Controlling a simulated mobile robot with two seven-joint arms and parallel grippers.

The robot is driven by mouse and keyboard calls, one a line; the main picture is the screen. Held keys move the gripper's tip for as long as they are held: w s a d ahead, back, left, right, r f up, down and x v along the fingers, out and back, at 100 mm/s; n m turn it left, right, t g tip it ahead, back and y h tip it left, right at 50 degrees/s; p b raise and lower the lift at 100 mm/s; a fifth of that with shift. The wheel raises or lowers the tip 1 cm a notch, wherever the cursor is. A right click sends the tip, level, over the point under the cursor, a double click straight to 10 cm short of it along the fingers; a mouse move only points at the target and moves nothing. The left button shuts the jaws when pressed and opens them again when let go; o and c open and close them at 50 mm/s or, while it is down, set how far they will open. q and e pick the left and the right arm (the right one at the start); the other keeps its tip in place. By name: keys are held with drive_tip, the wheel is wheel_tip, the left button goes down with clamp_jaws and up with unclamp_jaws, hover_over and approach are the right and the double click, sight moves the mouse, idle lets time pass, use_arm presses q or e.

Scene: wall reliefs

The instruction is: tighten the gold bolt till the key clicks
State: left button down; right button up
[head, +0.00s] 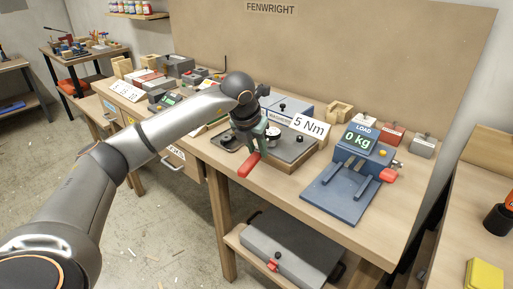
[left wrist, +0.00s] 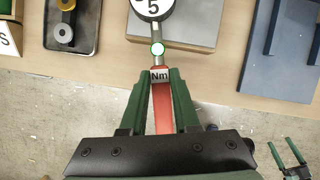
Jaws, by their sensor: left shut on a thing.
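My left gripper (head: 257,138) is over the front edge of the bench, shut on the red handle of a torque key (head: 249,165). The key's round dial reads 5 and lies over a grey-brown block (left wrist: 195,35).
A "5 Nm" card (head: 309,125) stands behind the block. A blue load device (head: 352,165) reading 0 kg stands to the right. A dark tray (left wrist: 85,40) with ring-shaped parts lies left of the key. A grey case (head: 285,250) sits on the shelf below.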

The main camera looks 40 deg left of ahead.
use_arm(q)
drive_tip(key=shift+r+p, duration=1.9)
drive_tip(key=shift+r, duration=0.7)
